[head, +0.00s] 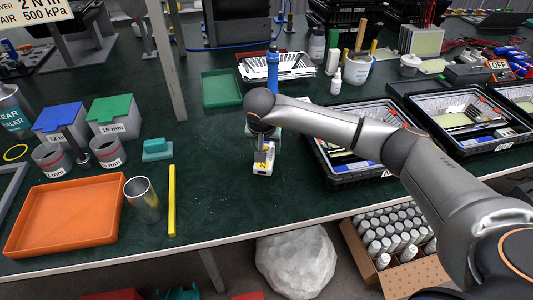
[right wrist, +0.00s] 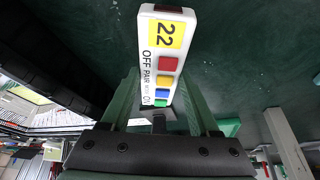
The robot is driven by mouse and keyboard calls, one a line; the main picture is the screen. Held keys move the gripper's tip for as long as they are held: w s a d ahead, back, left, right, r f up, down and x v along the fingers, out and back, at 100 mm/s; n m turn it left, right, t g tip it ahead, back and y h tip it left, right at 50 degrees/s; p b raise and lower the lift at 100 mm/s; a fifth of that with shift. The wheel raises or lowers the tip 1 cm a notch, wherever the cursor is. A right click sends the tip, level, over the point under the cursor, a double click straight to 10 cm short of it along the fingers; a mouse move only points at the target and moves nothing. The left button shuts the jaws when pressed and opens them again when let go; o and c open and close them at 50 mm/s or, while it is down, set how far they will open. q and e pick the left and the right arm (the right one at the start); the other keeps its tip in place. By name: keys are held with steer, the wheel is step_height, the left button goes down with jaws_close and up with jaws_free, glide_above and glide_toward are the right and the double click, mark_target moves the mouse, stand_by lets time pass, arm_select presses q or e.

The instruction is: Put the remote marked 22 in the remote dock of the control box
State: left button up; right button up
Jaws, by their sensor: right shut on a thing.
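The remote marked 22 (right wrist: 165,58) is white, with a yellow 22 label and red, yellow, blue and green buttons in the right wrist view. My right gripper (head: 264,155) is shut on it. In the head view the remote (head: 263,169) hangs below the gripper, over the green table near its front edge; its gap to the table is hard to judge. I cannot pick out the control box or its remote dock for certain. My left gripper is not in view.
An orange tray (head: 65,217), a metal cup (head: 142,200) and a yellow bar (head: 172,200) lie to the left. A black crate of parts (head: 325,165) stands just right of the gripper. A green tray (head: 220,89) lies behind. Bare table lies between the yellow bar and remote.

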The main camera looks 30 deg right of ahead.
steer(key=shift+f, duration=1.25)
steer(key=shift+f, duration=0.2)
steer(key=o, duration=1.4)
steer(key=shift+s, duration=0.1)
steer(key=shift+o, duration=0.2)
